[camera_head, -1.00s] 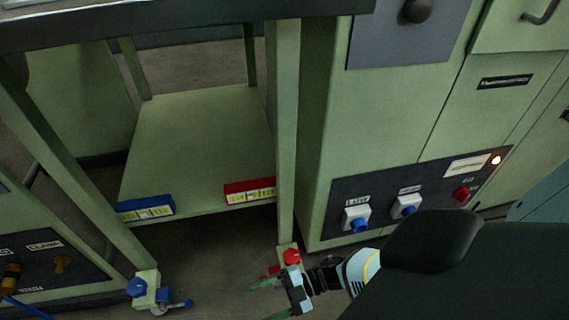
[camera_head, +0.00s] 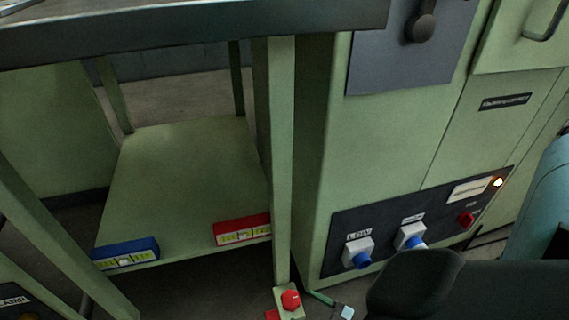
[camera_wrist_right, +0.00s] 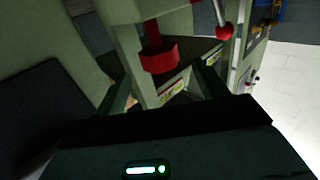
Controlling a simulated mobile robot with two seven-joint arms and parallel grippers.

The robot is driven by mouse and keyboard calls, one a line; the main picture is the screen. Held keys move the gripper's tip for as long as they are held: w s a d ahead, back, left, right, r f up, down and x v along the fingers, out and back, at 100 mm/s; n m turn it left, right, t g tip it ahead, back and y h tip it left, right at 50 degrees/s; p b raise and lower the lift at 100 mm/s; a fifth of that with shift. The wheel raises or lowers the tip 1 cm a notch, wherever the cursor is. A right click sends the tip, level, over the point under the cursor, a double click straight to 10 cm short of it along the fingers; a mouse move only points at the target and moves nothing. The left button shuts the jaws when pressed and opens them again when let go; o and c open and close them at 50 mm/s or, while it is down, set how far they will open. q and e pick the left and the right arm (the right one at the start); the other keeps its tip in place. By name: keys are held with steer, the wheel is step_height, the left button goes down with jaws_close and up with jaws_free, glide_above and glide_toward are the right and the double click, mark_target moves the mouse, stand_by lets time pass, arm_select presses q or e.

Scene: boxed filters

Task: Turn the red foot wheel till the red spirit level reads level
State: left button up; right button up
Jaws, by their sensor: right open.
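The red spirit level (camera_head: 242,230) lies on the right front edge of the green shelf. Its yellow vial faces forward, but the bubble is too small to read. The red foot wheel (camera_head: 291,299) is at the bottom of the stand's right front leg. In the right wrist view, the red wheel (camera_wrist_right: 160,58) hangs on a red stem ahead of my right gripper (camera_wrist_right: 162,88). That gripper is open, its fingers either side of the wheel in the picture, and I see no contact. My left gripper is out of view.
A blue spirit level (camera_head: 125,253) lies on the shelf's left front edge. A green cabinet with a dark panel of blue-knobbed switches (camera_head: 358,252) stands right of the leg. The right wrist view shows a red ball-ended lever (camera_wrist_right: 224,32) near the wheel.

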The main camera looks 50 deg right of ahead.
mark_target(285, 295)
steer(key=w, duration=0.2)
steer(key=w+a+b, duration=0.1)
steer(key=w, duration=0.4)
steer(key=shift+w+a, duration=0.15)
steer(key=shift+w, duration=0.1)
steer(key=c, duration=1)
